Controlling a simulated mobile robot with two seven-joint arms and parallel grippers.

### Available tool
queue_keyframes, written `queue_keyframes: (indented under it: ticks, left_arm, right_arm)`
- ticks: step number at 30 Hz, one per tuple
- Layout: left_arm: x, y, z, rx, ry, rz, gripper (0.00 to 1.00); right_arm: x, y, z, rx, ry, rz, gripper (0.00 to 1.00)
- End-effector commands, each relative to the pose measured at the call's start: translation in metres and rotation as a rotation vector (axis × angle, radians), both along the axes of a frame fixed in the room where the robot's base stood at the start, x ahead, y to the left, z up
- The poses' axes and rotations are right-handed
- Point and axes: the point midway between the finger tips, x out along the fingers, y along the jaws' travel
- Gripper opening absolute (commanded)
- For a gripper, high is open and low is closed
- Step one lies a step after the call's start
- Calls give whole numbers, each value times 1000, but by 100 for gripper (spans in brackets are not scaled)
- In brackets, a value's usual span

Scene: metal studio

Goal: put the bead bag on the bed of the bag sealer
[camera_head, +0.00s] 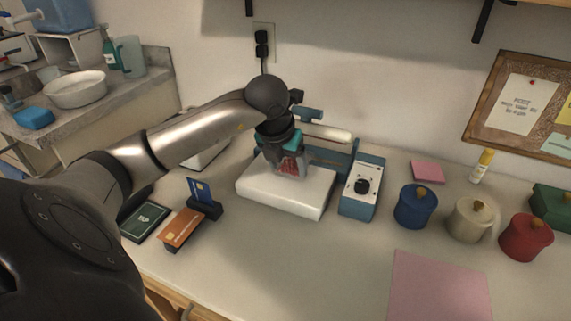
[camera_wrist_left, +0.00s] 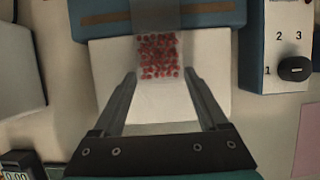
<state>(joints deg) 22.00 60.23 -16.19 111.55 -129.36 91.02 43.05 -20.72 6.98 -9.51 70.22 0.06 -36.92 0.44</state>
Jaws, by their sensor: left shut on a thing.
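The bead bag (camera_wrist_left: 158,56) is a small clear bag of red beads. It also shows in the head view (camera_head: 291,167), low over the sealer's bed and partly hidden by my gripper. My left gripper (camera_head: 290,163) is shut on it; in the left wrist view the bag lies between the fingertips (camera_wrist_left: 160,75). The bag sealer (camera_head: 360,188) has a blue body, a raised arm and a dial box at its right. Its white bed (camera_head: 260,195) lies directly beneath the bag. I cannot tell whether the bag touches the bed. My right gripper is not in view.
Blue (camera_head: 415,207), cream (camera_head: 470,222) and red (camera_head: 525,240) lidded pots stand at the right. A pink sheet (camera_head: 438,288) lies in front. The bench before the bed is clear.

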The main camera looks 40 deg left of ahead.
Motion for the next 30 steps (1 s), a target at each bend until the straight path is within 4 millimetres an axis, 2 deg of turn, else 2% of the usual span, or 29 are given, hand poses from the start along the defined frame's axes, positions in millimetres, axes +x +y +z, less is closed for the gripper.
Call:
queue_keyframes:
  ticks: [5,6,11,12,22,30]
  left_arm:
    - [0,0,-2,0,0,0,23]
    - [0,0,-1,0,0,0,80]
    - [0,0,-1,0,0,0,98]
    - [0,0,-1,0,0,0,100]
    - [0,0,1,0,0,0,100]
    - [-12,-3,35,3,-2,-1,100]
  right_arm:
    - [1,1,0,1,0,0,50]
    - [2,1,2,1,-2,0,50]
    - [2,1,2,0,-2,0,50]
    - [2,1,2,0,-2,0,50]
    - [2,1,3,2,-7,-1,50]
    - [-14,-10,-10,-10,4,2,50]
